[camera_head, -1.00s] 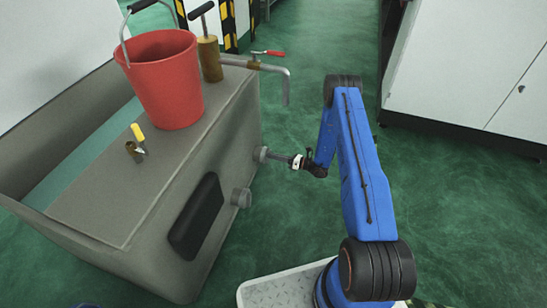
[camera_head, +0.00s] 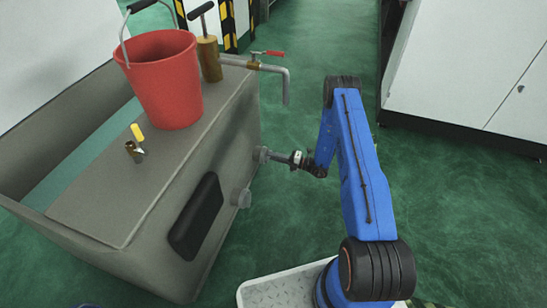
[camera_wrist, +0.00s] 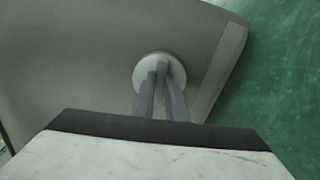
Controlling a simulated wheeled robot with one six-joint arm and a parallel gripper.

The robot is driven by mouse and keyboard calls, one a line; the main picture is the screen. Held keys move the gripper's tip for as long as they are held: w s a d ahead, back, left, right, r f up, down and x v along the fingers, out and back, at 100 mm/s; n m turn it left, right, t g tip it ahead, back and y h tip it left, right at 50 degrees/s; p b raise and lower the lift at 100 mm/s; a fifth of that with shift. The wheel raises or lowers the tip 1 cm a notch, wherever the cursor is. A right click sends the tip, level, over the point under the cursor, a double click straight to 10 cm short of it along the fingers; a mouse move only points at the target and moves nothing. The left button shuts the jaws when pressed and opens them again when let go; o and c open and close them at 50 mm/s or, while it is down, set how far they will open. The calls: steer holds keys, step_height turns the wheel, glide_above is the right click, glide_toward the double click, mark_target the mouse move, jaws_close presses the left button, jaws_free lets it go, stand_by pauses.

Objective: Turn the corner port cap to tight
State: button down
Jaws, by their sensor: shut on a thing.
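The corner port cap (camera_head: 260,154) is a small round grey cap on the side wall of the grey tank (camera_head: 140,195), near the tank's far corner. In the wrist view the cap (camera_wrist: 150,64) is a pale disc, partly hidden by my fingers. My gripper (camera_head: 266,155) reaches it straight on from the right, and is shut on it. In the wrist view the fingers of my gripper (camera_wrist: 163,80) lie close together across the cap's face. The exact grip on the cap is hard to make out.
A second round port (camera_head: 241,198) and a black panel (camera_head: 196,216) sit nearer on the same wall. A bent pipe (camera_head: 285,82) overhangs beyond.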

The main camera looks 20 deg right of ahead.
steer(key=shift+d+f+m, duration=0.1)
steer(key=shift+m, duration=0.6)
steer(key=c, duration=1.8)
jaws_free()
steer(key=shift+o, duration=0.2)
steer(key=v, duration=1.7)
steer(key=shift+s+d, duration=0.15)
steer(key=shift+d, duration=0.05)
